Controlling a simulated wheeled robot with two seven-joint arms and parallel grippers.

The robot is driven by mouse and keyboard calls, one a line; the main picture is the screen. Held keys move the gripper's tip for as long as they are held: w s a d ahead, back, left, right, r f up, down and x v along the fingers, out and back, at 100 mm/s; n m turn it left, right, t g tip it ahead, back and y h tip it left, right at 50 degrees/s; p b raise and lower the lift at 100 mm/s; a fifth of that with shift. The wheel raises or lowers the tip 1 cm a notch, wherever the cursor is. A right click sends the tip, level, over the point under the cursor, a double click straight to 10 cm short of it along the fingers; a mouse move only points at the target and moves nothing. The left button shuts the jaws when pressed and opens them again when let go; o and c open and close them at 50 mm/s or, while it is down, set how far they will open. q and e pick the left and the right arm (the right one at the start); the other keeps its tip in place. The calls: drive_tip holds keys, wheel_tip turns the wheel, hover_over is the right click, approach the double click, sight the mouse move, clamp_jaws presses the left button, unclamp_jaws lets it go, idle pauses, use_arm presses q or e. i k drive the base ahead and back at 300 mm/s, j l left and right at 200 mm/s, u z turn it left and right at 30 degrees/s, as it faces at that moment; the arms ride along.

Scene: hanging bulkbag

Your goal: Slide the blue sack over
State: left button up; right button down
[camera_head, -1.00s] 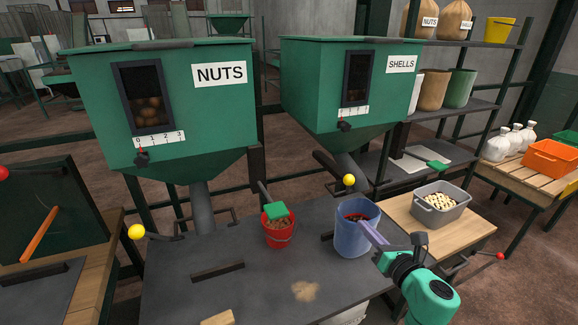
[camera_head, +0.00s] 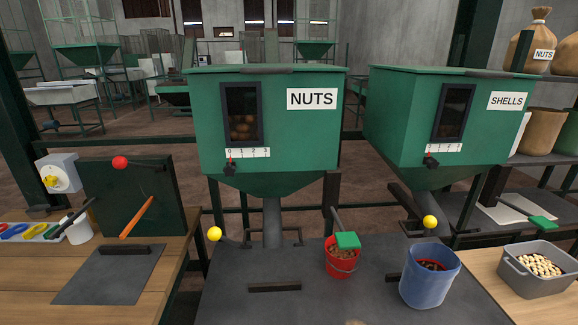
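The blue sack (camera_head: 428,285) looks like an upright, open-topped blue container with dark reddish contents. It stands on the right part of the dark worktop (camera_head: 318,303), in front of the spout under the SHELLS hopper (camera_head: 428,121). To its left is a red bucket (camera_head: 341,262) of brown pieces, with a green scoop (camera_head: 347,240) at its top. Neither of my grippers is in view.
The NUTS hopper (camera_head: 265,130) stands at the back of the worktop. A low dark bar (camera_head: 274,287) lies left of the red bucket. A grey bin (camera_head: 538,272) of pale pieces is at right. A wooden bench (camera_head: 190,262) is at left.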

sight(428, 273)
drive_tip(key=z, duration=1.3)
